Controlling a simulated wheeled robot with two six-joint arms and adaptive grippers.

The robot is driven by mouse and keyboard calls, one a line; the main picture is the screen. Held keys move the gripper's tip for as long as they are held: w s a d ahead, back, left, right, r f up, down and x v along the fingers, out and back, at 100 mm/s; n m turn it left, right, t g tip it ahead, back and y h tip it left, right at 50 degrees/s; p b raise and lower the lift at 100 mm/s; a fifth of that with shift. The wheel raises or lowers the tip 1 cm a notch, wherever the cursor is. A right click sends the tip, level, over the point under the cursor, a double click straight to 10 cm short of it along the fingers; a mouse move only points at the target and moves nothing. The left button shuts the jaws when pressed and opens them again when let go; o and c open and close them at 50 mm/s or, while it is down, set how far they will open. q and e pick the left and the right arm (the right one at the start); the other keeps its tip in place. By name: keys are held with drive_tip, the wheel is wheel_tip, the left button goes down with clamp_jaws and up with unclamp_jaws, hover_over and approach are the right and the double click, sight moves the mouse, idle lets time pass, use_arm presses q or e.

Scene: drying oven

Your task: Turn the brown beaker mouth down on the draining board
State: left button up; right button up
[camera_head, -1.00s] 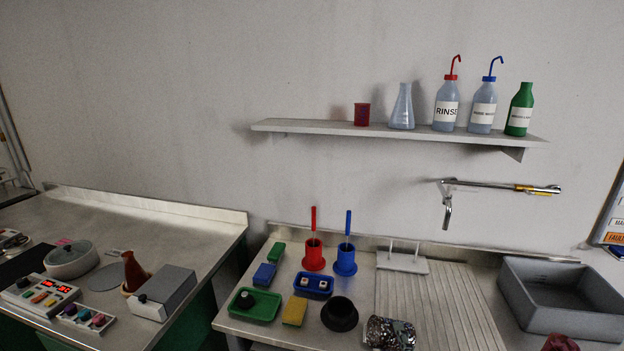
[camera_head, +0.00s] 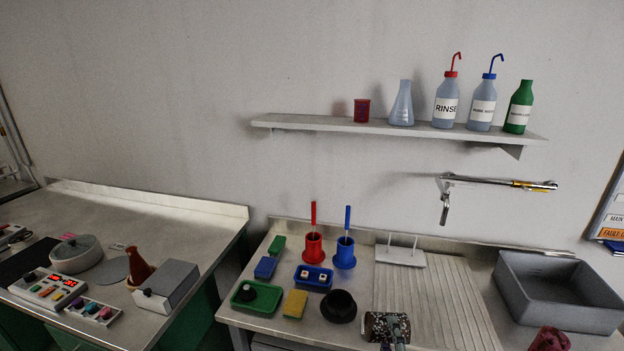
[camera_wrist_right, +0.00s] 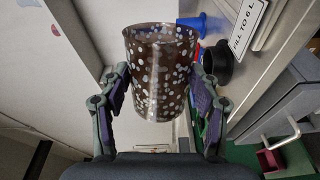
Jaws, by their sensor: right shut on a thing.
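The brown beaker (camera_head: 375,325), speckled with pale spots, shows at the bottom edge of the head view, in front of the ribbed draining board (camera_head: 430,300). My right gripper (camera_head: 396,328) is shut on it. In the right wrist view the beaker (camera_wrist_right: 160,75) sits between the two fingers of the gripper (camera_wrist_right: 160,98), its rim toward the top of that picture. In the head view it looks turned on its side; which way its mouth faces there is hard to tell. My left gripper is not in view.
A white rack with pegs (camera_head: 400,256) stands at the board's back. A black round bowl (camera_head: 339,306), a yellow sponge (camera_head: 295,304) and a green tray (camera_head: 257,299) lie left. A grey basin (camera_head: 555,290) and dark red cloth-like thing (camera_head: 549,340) are right. The ribbed surface looks clear.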

sight(388, 314)
drive_tip(key=w+r+p, duration=0.1)
drive_tip(key=r+p, duration=0.3)
drive_tip(key=w+r+p, duration=0.1)
drive_tip(key=r+p, duration=0.3)
drive_tip(key=w+r+p, duration=0.1)
drive_tip(key=r+p, duration=0.3)
drive_tip(key=shift+w+r, duration=0.1)
drive_tip(key=shift+w, duration=0.2)
